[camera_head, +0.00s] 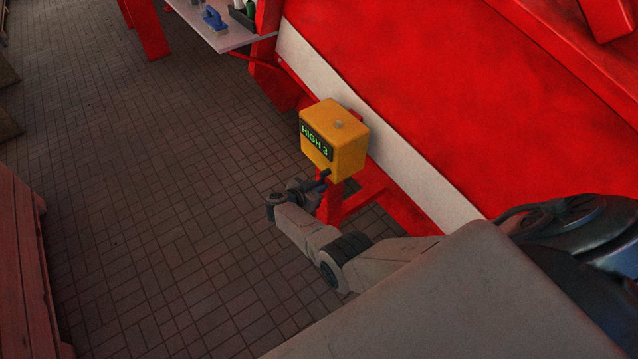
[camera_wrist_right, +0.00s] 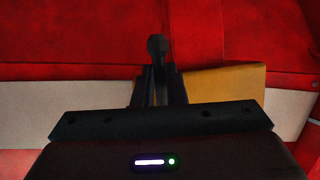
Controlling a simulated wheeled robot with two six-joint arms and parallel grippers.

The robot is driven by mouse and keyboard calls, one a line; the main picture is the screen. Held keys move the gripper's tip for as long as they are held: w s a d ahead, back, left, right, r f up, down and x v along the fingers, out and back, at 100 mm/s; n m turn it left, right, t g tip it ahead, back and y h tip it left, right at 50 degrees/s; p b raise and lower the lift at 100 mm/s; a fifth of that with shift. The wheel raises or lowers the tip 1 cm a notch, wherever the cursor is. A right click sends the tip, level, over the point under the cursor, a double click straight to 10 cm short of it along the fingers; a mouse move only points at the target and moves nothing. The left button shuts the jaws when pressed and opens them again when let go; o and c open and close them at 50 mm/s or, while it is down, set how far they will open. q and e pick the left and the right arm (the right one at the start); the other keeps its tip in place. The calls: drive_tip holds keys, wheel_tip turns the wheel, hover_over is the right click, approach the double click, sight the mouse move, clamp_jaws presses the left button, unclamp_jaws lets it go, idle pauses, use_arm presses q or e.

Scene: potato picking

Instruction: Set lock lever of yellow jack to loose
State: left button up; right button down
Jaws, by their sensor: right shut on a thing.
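The yellow jack (camera_head: 345,152) is a yellow box on a red post, with a dark display reading "HIGH 3" in green on its left face. Its black lock lever (camera_head: 324,174) sticks out low on the box. My right gripper (camera_head: 316,184) is at the lever, just below the box. In the right wrist view the dark fingers (camera_wrist_right: 158,90) are closed around the lever, and its knobbed end (camera_wrist_right: 157,46) shows beyond them. Part of the yellow box (camera_wrist_right: 228,83) shows right of the fingers. The lever's exact angle is hard to tell. My left gripper is not in view.
A large red machine (camera_head: 440,90) with a white stripe stands behind the jack. A pale table (camera_head: 225,38) with a blue item and bottles is at the top. The brick floor (camera_head: 160,200) to the left is clear. A wooden structure (camera_head: 22,270) stands at the left edge.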

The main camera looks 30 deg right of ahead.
drive_tip(key=shift+s, duration=0.15)
drive_tip(key=shift+f, duration=0.1)
idle(0.3)
drive_tip(key=c, duration=1.5)
unclamp_jaws()
drive_tip(key=v, duration=1)
drive_tip(key=shift+a+r, duration=0.25)
drive_tip(key=shift+a, duration=0.1)
